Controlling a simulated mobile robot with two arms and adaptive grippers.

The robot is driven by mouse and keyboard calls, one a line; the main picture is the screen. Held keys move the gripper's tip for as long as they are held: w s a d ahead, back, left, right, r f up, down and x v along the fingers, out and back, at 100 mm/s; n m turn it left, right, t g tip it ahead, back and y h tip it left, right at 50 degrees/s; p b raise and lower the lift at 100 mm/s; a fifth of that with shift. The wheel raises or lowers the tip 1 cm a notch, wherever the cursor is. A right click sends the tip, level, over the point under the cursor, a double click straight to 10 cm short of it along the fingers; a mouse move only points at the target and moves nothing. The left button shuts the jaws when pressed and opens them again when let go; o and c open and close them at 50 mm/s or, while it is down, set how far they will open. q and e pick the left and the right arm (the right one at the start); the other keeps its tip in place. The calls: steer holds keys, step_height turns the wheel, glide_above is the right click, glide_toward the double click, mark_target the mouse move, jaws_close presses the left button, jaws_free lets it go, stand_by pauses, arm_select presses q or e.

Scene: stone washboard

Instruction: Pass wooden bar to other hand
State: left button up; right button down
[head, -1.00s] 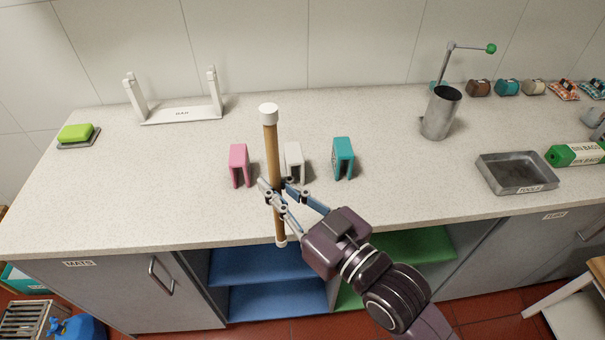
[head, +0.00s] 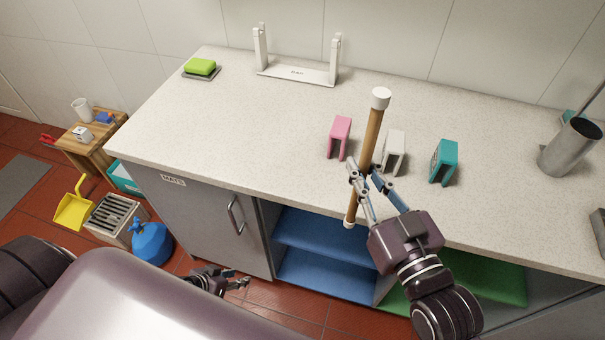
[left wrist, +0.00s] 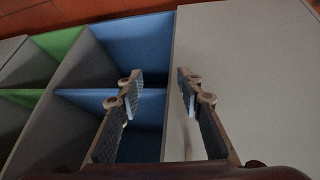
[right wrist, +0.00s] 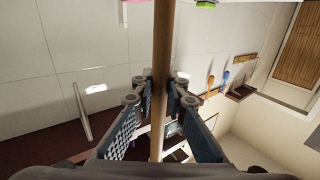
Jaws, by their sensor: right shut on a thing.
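The wooden bar (head: 371,137) is a brown rod with white end caps. It stands tilted in front of the counter's front edge, its upper end over the counter in the head view. My right gripper (head: 362,182) is shut on it below its middle; the bar also runs between the fingers in the right wrist view (right wrist: 161,60). My left gripper (head: 240,282) is low, in front of the grey cabinet, well left of and below the bar. In the left wrist view (left wrist: 158,85) its fingers are apart with nothing between them.
Pink (head: 340,138), white (head: 393,152) and teal (head: 444,162) blocks stand on the counter (head: 250,125) near the bar. A white rack (head: 297,73) and a green sponge (head: 201,66) are at the back left. A metal cylinder (head: 569,147) stands right. Cabinet doors and blue shelves (head: 315,270) lie below.

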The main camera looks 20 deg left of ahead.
arm_select(q)
steer(key=w+d+r+t+h, duration=0.2)
steer(key=w+r, duration=0.4)
steer(key=r, duration=0.3)
steer(key=m+t+h, duration=0.3)
steer(key=m+h, duration=0.7)
glide_toward(363, 162)
steer(key=x, duration=0.5)
steer(key=shift+w+d+r, duration=0.1)
steer(key=shift+d, duration=0.1)
steer(key=shift+x, duration=3.05)
